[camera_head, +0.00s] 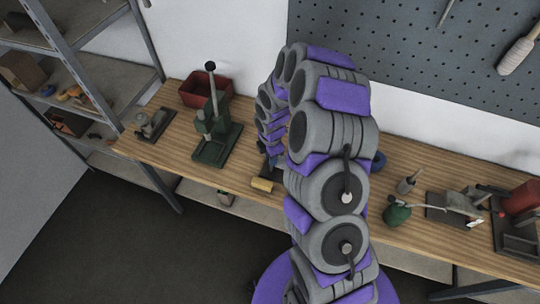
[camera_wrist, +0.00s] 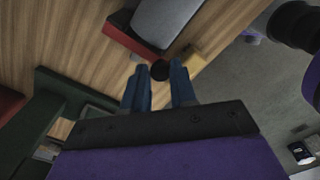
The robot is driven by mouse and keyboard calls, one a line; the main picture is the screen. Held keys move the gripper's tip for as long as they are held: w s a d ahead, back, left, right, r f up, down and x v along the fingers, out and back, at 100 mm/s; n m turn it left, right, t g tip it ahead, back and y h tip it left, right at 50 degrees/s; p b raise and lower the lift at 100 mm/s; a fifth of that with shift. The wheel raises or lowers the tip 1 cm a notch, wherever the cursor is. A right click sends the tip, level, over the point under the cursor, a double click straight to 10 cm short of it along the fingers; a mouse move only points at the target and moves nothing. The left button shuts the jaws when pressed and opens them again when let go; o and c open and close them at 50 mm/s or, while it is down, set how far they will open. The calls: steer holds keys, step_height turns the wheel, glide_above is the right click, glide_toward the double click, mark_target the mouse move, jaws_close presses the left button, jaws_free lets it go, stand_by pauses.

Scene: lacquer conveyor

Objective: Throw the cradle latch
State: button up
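In the wrist view, my gripper (camera_wrist: 160,80) has two blue fingers with a gap between them. A round black knob (camera_wrist: 160,70) shows in that gap at the fingertips; I see no clear contact. Just beyond is a dark reddish base with a grey block (camera_wrist: 165,18), which may be the cradle. Whether the knob belongs to its latch I cannot tell. In the head view, my arm covers this spot, and only a little blue of my gripper (camera_head: 273,150) shows beside it, low over the bench.
The wooden bench (camera_head: 165,155) holds a green lever press (camera_head: 215,140), a red bin (camera_head: 200,90) and a small grey fixture (camera_head: 152,124) on the left. A yellow block (camera_head: 262,184) lies near the front edge. More fixtures (camera_head: 455,205) stand on the right.

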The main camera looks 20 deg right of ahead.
steer(key=o, duration=0.4)
steer(key=shift+d, duration=0.1)
step_height(320, 180, up, 17)
steer(key=shift+r, duration=0.15)
stand_by(0.4)
stand_by(0.4)
steer(key=s+a+r+m+b, duration=0.1)
steer(key=s+r+m+b, duration=0.2)
steer(key=s, duration=0.4)
steer(key=s+a+r+m+b, duration=0.1)
steer(key=s+a+m+b, duration=0.15)
steer(key=s+m, duration=0.4)
steer(key=s+f+m+g+b, duration=0.1)
steer(key=s+m, duration=0.4)
steer(key=s, duration=0.5)
steer(key=s+d+f+m+b, duration=0.1)
steer(key=s+f+m+b, duration=0.2)
steer(key=s, duration=0.7)
steer(key=shift+s+f+m+g+b, duration=0.15)
steer(key=shift+s+m+g+b, duration=0.25)
steer(key=shift+m+b, duration=0.75)
